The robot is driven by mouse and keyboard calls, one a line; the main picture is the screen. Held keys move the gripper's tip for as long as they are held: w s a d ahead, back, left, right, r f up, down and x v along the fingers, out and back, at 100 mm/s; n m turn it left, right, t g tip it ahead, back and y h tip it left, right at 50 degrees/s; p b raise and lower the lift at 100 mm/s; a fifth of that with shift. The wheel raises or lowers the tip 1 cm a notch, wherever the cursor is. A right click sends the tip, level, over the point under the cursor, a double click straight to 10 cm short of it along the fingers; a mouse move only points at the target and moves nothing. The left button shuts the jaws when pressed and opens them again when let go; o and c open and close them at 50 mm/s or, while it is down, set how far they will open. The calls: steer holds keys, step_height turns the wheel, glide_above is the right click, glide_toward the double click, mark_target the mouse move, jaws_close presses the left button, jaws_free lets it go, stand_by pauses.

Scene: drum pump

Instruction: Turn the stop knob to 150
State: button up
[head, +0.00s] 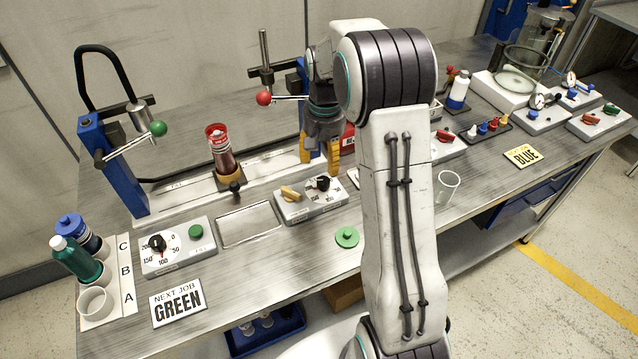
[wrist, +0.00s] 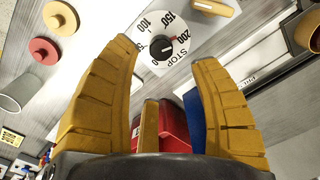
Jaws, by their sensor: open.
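The stop knob (head: 322,183) is a small black knob on a white dial at the right of a grey control box (head: 311,203). In the wrist view the black stop knob (wrist: 164,48) sits on a round dial marked STOP with numbers up to 200. A pale mark on it faces the upper right, seemingly toward 200; I cannot read it exactly. My gripper (head: 319,160) is above and behind the box, yellow fingers pointing down. In the wrist view my gripper (wrist: 166,60) is open and empty, its fingers framing the dial. No contact with the knob is visible.
A tan handle (head: 291,193) sits beside the knob on the same box. Another dial box (head: 178,248) with a green button stands left, past a metal tray (head: 249,224). A green disc (head: 347,237) lies in front. A bottle (head: 222,153) stands behind.

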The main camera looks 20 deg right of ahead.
mark_target(323, 180)
steer(key=shift+w+d+f, duration=0.1)
steer(key=shift+w+f, duration=0.1)
steer(key=shift+f, duration=4.05)
steer(key=shift+c, duration=0.3)
jaws_close()
steer(key=n+b, duration=0.1)
steer(key=n, duration=0.3)
steer(key=shift+f+n, duration=0.1)
steer(key=shift+n, duration=0.2)
steer(key=n+b, duration=0.1)
steer(key=n, duration=0.4)
steer(key=shift+n, duration=0.3)
